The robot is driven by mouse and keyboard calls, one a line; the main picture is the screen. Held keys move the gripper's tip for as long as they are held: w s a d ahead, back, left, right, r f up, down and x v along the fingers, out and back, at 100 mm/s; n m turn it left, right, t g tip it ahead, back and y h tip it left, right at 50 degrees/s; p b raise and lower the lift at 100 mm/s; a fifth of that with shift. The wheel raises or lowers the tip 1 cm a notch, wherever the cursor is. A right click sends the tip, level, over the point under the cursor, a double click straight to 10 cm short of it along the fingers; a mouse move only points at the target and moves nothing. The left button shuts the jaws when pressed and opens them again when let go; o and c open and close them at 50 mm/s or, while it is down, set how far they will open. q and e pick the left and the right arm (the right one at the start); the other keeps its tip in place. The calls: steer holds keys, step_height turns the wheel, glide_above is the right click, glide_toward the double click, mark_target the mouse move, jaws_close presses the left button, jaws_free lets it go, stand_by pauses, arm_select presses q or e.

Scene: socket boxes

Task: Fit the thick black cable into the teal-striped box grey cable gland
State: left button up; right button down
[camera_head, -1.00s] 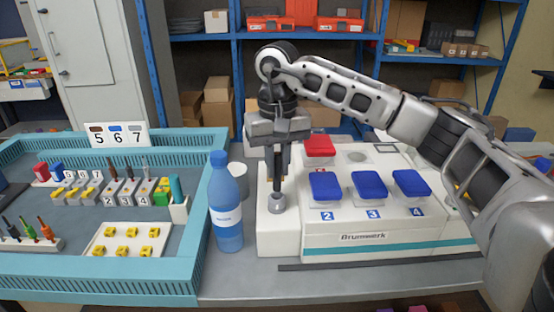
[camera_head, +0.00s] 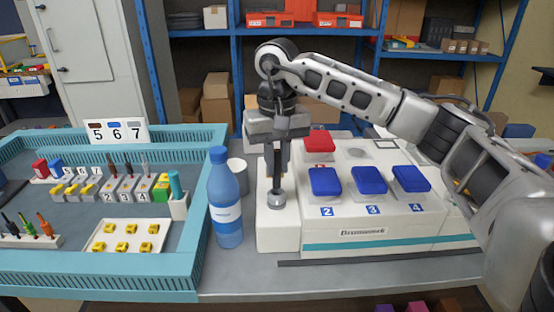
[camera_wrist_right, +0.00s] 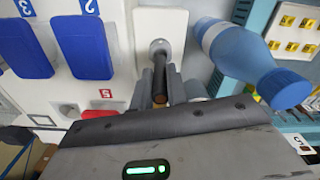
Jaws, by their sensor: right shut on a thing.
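The teal-striped box (camera_head: 345,240) is white, with a low ledge on its left. The grey cable gland (camera_head: 277,202) stands upright on that ledge. My right gripper (camera_head: 278,150) points down above it, shut on the thick black cable (camera_head: 277,182), which hangs nearly upright. The cable's lower end meets the gland's mouth and appears to be inside it; how deep is unclear. In the right wrist view the cable (camera_wrist_right: 173,83) runs from between the fingers (camera_wrist_right: 170,92) to the gland (camera_wrist_right: 159,50). My left gripper is not in view.
A blue bottle (camera_head: 226,205) stands just left of the ledge, with a white cup (camera_head: 238,175) behind it. Blue covers (camera_head: 325,182) and a red cover (camera_head: 320,143) sit on the box. A teal-walled tray (camera_head: 100,287) with small parts lies at left.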

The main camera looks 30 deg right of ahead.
mark_target(277, 188)
steer(key=shift+f+b, duration=0.45)
steer(key=shift+f, duration=0.3)
steer(key=shift+f+b, duration=0.3)
steer(key=shift+f, duration=0.2)
steer(key=shift+f+b, duration=0.75)
steer(key=shift+f, duration=0.25)
steer(key=c, duration=1.3)
jaws_free()
